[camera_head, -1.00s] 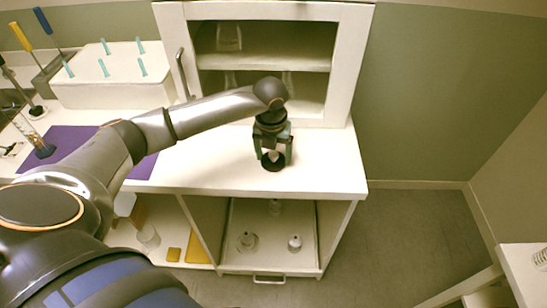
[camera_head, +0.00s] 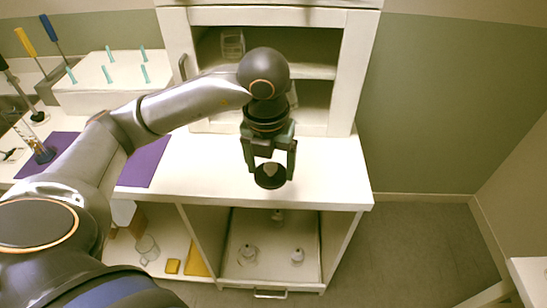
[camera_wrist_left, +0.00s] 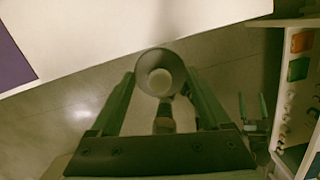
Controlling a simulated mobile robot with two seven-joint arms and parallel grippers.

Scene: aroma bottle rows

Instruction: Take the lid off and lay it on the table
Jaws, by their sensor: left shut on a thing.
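My left gripper (camera_head: 270,172) is shut on a dark round lid with a pale knob in its middle. The lid (camera_head: 270,183) is held close to the front edge of the white table (camera_head: 320,180). In the left wrist view the lid (camera_wrist_left: 160,72) sits between the two fingertips of the left gripper (camera_wrist_left: 160,88), with floor and the table's edge behind it.
A glass-fronted cabinet (camera_head: 345,70) stands at the back of the table. Below the tabletop, an open drawer (camera_head: 270,278) holds small bottles (camera_head: 297,256). The tabletop right of the gripper is clear.

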